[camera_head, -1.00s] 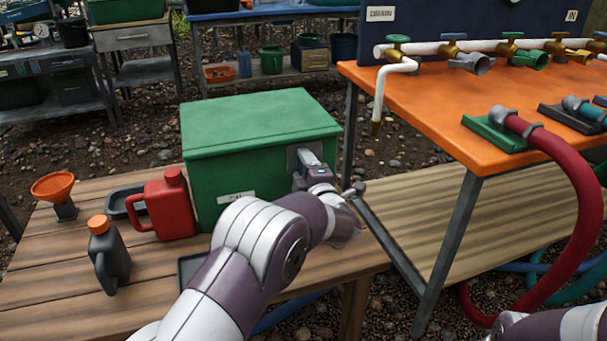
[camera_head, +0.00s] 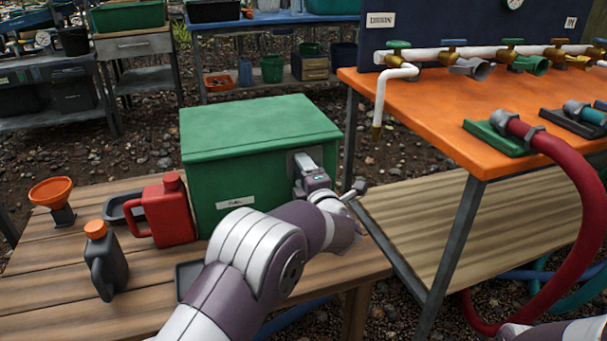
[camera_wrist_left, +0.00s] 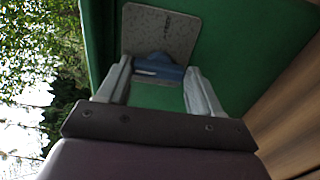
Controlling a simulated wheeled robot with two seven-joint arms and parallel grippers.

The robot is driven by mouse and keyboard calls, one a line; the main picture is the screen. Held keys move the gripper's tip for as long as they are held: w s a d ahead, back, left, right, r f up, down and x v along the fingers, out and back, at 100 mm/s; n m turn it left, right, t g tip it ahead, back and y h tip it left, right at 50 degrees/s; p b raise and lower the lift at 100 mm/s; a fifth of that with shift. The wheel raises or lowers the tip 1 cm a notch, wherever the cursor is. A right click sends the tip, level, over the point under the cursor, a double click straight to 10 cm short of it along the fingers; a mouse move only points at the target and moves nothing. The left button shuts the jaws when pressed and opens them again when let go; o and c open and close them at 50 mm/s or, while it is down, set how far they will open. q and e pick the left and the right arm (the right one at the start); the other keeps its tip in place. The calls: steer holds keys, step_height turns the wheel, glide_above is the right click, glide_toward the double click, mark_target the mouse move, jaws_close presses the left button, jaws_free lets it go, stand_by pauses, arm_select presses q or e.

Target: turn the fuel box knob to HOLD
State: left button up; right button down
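The green fuel box (camera_head: 250,165) stands on the wooden bench, with a white label on its front. A grey plate (camera_head: 298,158) is on its right part; in the left wrist view the plate (camera_wrist_left: 160,33) carries a blue knob (camera_wrist_left: 158,69). My left gripper (camera_head: 302,180) is at this plate. In the left wrist view its two fingers (camera_wrist_left: 158,72) lie on either side of the knob, with no clear gap, so it looks shut on it. The knob's markings are not readable, so I cannot tell its setting. My right gripper is out of view; only part of that arm shows.
A red fuel can (camera_head: 168,212), a dark bottle with an orange cap (camera_head: 106,262) and an orange funnel (camera_head: 51,192) stand left of the box. The orange table (camera_head: 445,110) with valves and a red hose (camera_head: 575,190) is close on the right.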

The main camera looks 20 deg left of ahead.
arm_select(q)
steer(key=shift+o, duration=0.8)
steer(key=shift+r, duration=0.1)
steer(key=p+v, duration=0.5)
steer(key=v, duration=0.7)
steer(key=shift+s+d, duration=0.2)
steer(key=shift+s, duration=0.05)
